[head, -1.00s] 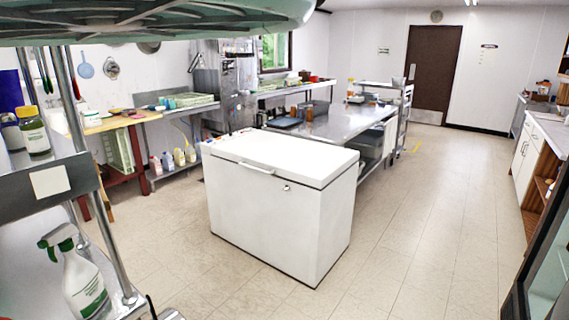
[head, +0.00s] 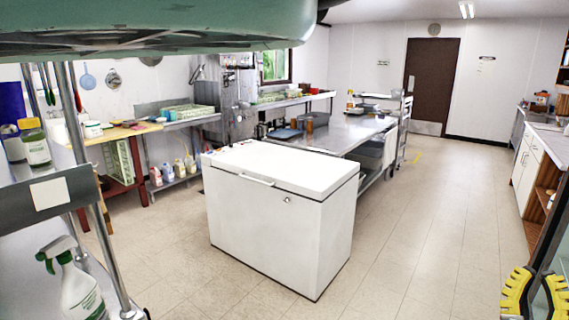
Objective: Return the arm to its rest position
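My gripper (head: 535,293) shows at the bottom right corner of the head view. Its two yellow and black fingers stand apart, with a gap between them and nothing seen in it. The lower part of the gripper is cut off by the picture edge, and most of the arm is out of view. The gripper is well to the right of the white chest freezer (head: 270,225) and touches nothing that I can see.
A metal shelf post (head: 88,180) and a spray bottle (head: 80,292) are close on the left. A steel table (head: 340,130) stands behind the freezer. White cabinets (head: 527,165) line the right. The tiled floor (head: 430,230) between is clear.

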